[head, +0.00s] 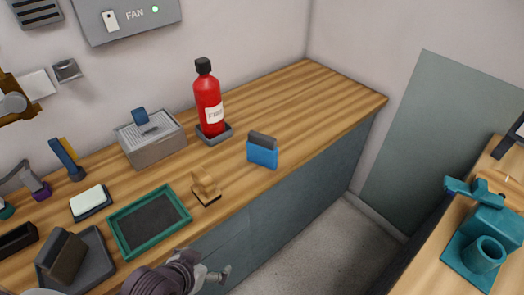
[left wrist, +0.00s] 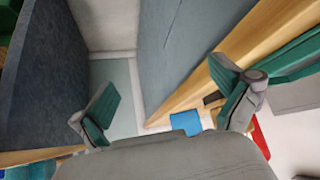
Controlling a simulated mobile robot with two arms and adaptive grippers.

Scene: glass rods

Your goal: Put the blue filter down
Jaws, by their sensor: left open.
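The blue filter (head: 262,156), a small blue block with a dark grey upper part, stands upright on the wooden counter near its front edge. It also shows in the left wrist view (left wrist: 186,122), between and beyond the fingers. My left gripper (head: 222,275) is at the bottom of the head view, in front of the counter's edge and apart from the filter. In the left wrist view its fingers (left wrist: 168,92) are spread wide with nothing between them. My right gripper is in neither view.
On the wooden counter (head: 290,92), a red bottle (head: 209,104) stands behind the filter. A wooden clip-like piece (head: 206,185) and a green-rimmed tray (head: 184,212) are to the left. The counter right of the filter is clear. A teal device (head: 486,238) sits on another bench.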

